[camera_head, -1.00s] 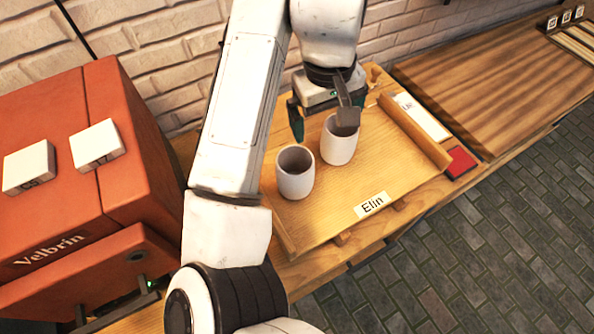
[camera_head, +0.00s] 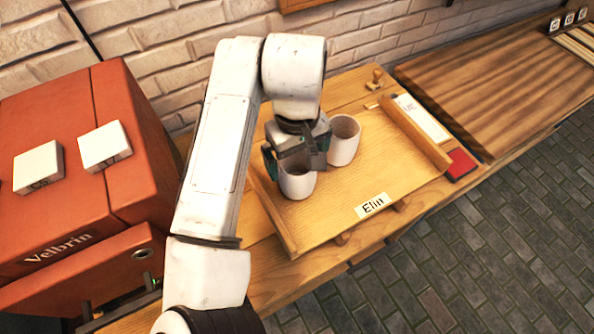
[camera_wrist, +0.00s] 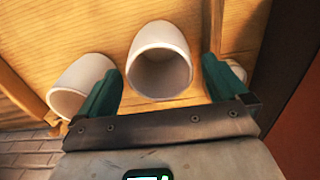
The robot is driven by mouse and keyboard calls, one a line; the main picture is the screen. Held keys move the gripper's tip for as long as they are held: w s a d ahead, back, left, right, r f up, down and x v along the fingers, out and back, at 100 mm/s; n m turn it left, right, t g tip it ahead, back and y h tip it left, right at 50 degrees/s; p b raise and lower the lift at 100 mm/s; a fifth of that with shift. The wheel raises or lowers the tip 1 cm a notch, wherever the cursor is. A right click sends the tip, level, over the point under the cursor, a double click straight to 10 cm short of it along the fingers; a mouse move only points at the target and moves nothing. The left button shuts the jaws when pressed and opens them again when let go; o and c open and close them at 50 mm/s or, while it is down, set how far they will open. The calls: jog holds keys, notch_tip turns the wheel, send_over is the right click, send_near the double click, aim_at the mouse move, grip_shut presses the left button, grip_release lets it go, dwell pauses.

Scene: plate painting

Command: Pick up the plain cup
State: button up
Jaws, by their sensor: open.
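Two white cups with no visible marking stand on a wooden tray (camera_head: 345,228) labelled "Elin". The front-left cup (camera_head: 297,186) is partly hidden by my gripper (camera_head: 294,158), which is open just above its rim. The other cup (camera_head: 345,138) stands behind it to the right. In the wrist view, one cup (camera_wrist: 160,66) appears between and beyond my two green fingers, with its dark mouth facing me. A second cup (camera_wrist: 82,84) lies left of the left finger. A white rounded thing (camera_wrist: 237,70) is mostly hidden behind the right finger; I cannot tell what it is.
An orange box-like unit (camera_head: 75,165) marked "Velbrin" stands left, with white blocks on top. A wooden bar (camera_head: 415,135) lies along the tray's right side. A red pad (camera_head: 461,164) and a wooden board (camera_head: 500,85) are farther right. The tray's right half is clear.

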jog(key=shift+f, duration=1)
jog(key=c, duration=1.5)
jog(key=shift+r, duration=0.1)
jog(key=shift+c, duration=0.2)
